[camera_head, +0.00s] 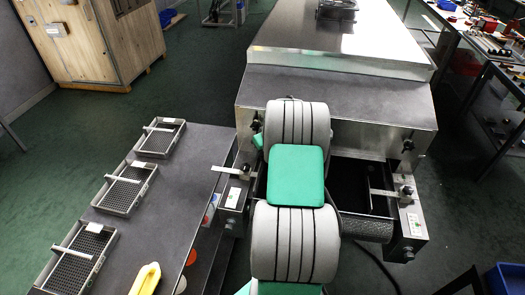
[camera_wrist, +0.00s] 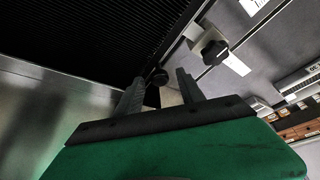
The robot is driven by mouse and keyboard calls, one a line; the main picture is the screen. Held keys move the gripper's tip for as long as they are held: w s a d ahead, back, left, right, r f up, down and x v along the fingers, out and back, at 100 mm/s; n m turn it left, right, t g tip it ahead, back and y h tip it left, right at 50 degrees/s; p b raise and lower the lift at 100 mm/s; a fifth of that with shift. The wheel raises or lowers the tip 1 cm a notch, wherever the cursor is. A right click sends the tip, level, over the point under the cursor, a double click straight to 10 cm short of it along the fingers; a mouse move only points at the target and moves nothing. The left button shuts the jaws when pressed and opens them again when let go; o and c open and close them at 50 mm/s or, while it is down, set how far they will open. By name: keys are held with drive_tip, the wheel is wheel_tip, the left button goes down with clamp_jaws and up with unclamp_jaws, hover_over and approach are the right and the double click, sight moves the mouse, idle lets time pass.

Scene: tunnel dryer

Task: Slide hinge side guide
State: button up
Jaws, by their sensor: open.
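The dryer's infeed has a guide bracket with a black knob on each side. The left bracket (camera_head: 229,171) lies beside my arm and the right bracket (camera_head: 383,193) lies across the belt from it. I cannot tell which is the hinge side guide. In the wrist view, my gripper (camera_wrist: 160,84) is open with nothing held between its fingers. One black knob (camera_wrist: 158,77) shows in the gap between the fingertips; contact cannot be told. A larger black knob (camera_wrist: 215,52) sits on a metal block beyond the right finger. My arm hides my gripper in the head view.
The dark mesh belt (camera_wrist: 95,30) runs beside the guide. The steel dryer hood (camera_head: 335,92) stands behind. A grey table (camera_head: 180,190) at left bears several mesh trays (camera_head: 125,187) and a yellow item (camera_head: 146,279). Green floor is free at far left.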

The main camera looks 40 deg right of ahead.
drive_tip(key=shift+c, duration=0.4)
clamp_jaws()
idle(0.9)
